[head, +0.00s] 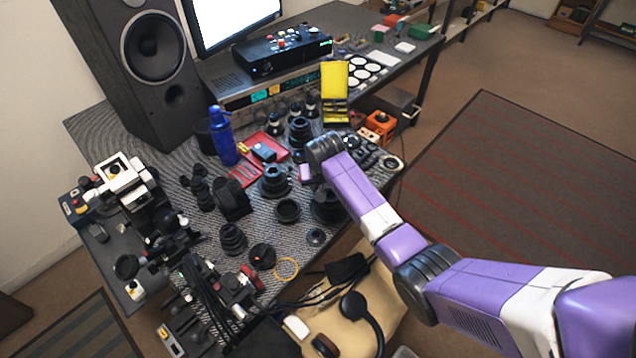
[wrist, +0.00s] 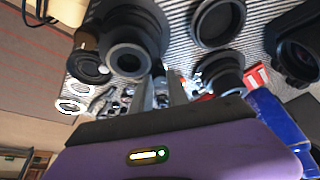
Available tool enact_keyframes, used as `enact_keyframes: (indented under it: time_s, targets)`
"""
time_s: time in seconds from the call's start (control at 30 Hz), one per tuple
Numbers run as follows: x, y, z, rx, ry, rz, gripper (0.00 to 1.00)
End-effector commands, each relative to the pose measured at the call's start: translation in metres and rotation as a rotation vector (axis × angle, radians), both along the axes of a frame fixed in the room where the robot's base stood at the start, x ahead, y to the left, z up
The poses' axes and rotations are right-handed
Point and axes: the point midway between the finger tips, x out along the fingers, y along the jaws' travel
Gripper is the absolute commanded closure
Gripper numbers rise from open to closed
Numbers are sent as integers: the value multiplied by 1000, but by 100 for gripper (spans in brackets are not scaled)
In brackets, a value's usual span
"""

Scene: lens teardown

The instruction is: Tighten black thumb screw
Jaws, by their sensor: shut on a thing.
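My gripper (wrist: 162,92) shows in the wrist view as two grey fingers beyond the purple wrist housing. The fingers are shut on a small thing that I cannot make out. The fingertips are too small or hidden there. I cannot pick out the black thumb screw in either view. In the wrist view, a black lens barrel (wrist: 127,58) is close to the fingers, to their left.
Black rings and barrels crowd the patterned bench mat (head: 290,240). A blue bottle (head: 223,137), a red tray (head: 243,175) and a yellow case (head: 335,92) stand behind. A tall speaker (head: 150,75) is at the left. Headphones (head: 360,315) lie at the front.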

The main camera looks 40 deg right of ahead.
Motion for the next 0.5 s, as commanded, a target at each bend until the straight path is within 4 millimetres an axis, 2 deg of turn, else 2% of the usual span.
enact_keyframes:
  time_s: [0.23, 0.27, 0.37, 0.5]
  targets:
    - [1, -1, 2, -2, -4, 1, 100]
    - [1, -1, 2, -2, -4, 1, 78]
    - [1, -1, 2, -2, -4, 1, 58]
    - [1, 0, 1, -1, -2, 1, 57]
